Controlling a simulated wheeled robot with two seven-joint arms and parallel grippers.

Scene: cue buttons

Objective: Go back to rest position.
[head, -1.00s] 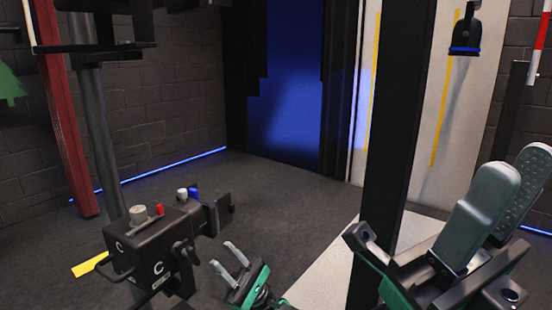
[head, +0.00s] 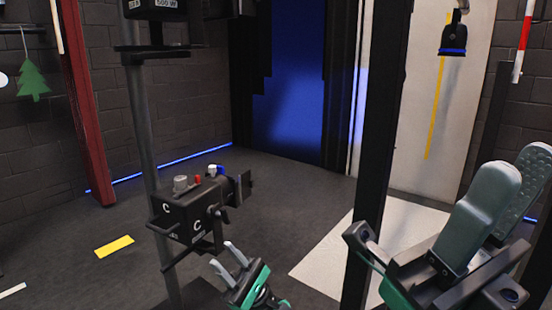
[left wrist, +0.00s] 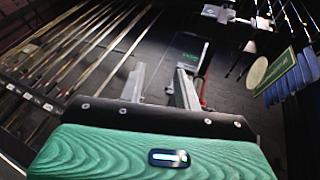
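The black cue box (head: 192,212) is on a dark upright pole at centre left in the head view. It has a grey knob (head: 180,184), a red button (head: 197,180) and a white and blue button (head: 215,170) on top. My left gripper (head: 229,256) is low in the head view, right of and nearer than the box, apart from it. Its two fingers are parted and empty in the left wrist view (left wrist: 160,88). My right gripper (head: 505,195) is large at the right edge, its fingers parted with nothing seen between them.
A dark vertical post (head: 382,130) stands between my two grippers in the picture. A red beam (head: 82,110) stands at the left by the brick wall. A pale floor panel (head: 325,255) lies behind the post. The dark floor at centre is clear.

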